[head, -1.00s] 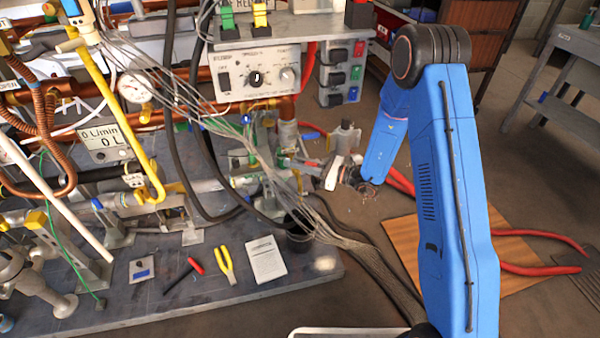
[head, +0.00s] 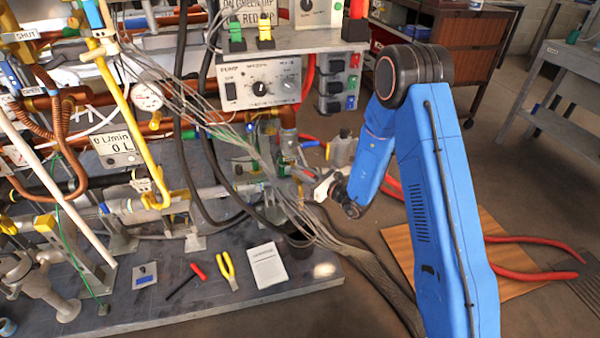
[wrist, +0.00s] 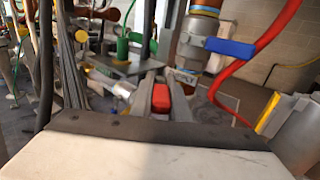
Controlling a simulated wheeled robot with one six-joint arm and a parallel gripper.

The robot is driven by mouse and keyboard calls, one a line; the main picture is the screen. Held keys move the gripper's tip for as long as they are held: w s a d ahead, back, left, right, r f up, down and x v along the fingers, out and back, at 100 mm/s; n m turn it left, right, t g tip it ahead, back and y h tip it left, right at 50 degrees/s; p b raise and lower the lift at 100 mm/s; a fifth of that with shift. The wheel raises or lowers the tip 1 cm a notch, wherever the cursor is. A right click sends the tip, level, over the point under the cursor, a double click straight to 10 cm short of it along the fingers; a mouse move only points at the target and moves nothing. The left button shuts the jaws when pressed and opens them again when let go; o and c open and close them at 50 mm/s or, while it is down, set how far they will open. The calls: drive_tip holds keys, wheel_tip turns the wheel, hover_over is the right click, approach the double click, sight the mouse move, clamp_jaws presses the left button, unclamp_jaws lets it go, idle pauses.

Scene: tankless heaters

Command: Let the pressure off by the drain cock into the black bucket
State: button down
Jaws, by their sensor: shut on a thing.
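My gripper (head: 292,171) is at the pipework on the right end of the bench, above and behind the black bucket. In the wrist view its grey fingers (wrist: 160,96) are shut on a small red handle (wrist: 162,98), which looks like the drain cock's lever. The cock's body and outlet are hidden or too small to make out. The black bucket (head: 301,248) stands at the bench's right edge, partly covered by hanging grey cables. I cannot see inside it or any water.
A blue-handled valve (wrist: 230,46) sits close by the fingers on a copper pipe. Loose grey cables (head: 325,235) hang just in front of my gripper. A pump control box (head: 260,82) is above. A notepad (head: 267,265) and yellow pliers (head: 229,270) lie on the bench.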

drive_tip(key=c, duration=1.7)
unclamp_jaws()
drive_tip(key=v, duration=1.7)
drive_tip(key=shift+s+d+f, duration=0.1)
drive_tip(key=shift+s+d, duration=0.05)
drive_tip(key=shift+s, duration=0.05)
